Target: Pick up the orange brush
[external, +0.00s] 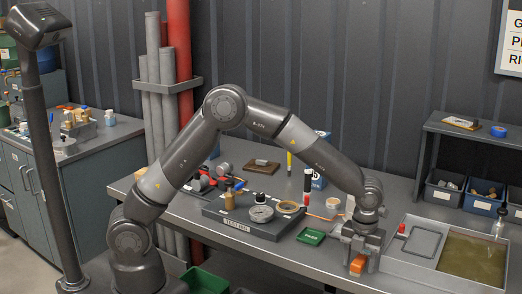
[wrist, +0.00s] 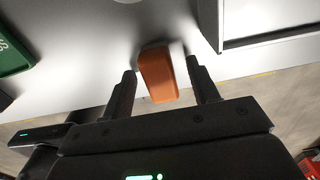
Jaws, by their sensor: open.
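The orange brush (external: 358,265) shows as a small orange block near the front edge of the bench, right under my gripper (external: 357,255). In the wrist view the orange brush (wrist: 158,74) lies between the two black fingers of my gripper (wrist: 161,82). There is a gap on both sides, wider on the right at the far end, and the fingers look apart from it. The gripper is open. The brush's underside and far end are hidden.
A green box (external: 311,236) lies left of my gripper. A shallow tray (external: 400,265) with murky liquid stands close on the right. The bench's front edge is very near the brush.

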